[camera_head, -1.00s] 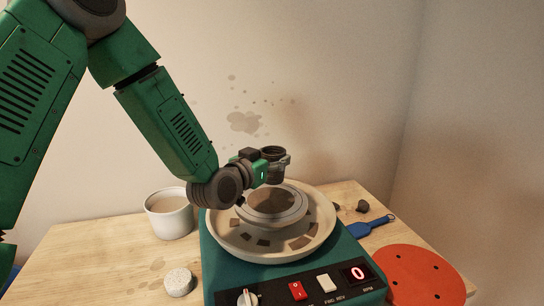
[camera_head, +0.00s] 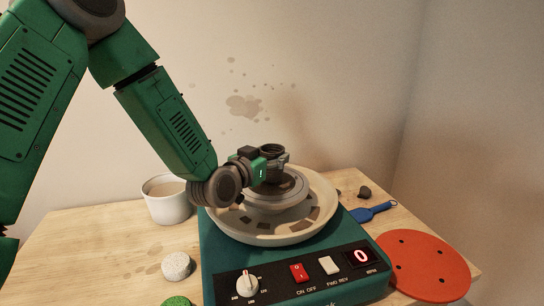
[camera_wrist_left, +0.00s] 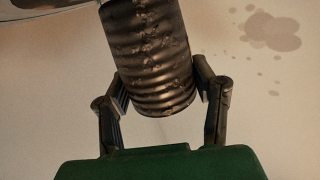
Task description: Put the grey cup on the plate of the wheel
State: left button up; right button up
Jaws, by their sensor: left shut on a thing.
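The grey cup (camera_head: 271,149) is held upright just above the plate of the wheel (camera_head: 288,191). My left gripper (camera_head: 274,164) is shut on its sides. In the left wrist view the ribbed cup (camera_wrist_left: 155,60) sits between the two fingers of my left gripper (camera_wrist_left: 162,92). The cup's lower part is partly hidden by the gripper in the head view, so I cannot tell whether it touches the plate. My right gripper is not in view.
A pale splash pan (camera_head: 322,218) rings the plate on the green wheel base (camera_head: 225,258). A red disc (camera_head: 428,268) and blue tool (camera_head: 371,212) lie right.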

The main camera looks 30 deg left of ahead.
pick_arm(q)
jog(key=shift+a+f, duration=0.35)
jog(key=shift+f, duration=0.05)
jog(key=shift+d+f+b, duration=0.1)
jog(key=shift+f+b, duration=0.05)
jog(key=shift+b, duration=0.15)
jog(key=o, duration=1.5)
jog(key=shift+d, duration=0.15)
jog(key=shift+s, duration=0.15)
jog(key=s, duration=0.7)
jog(key=shift+d+r, duration=0.1)
jog(key=shift+r, duration=0.25)
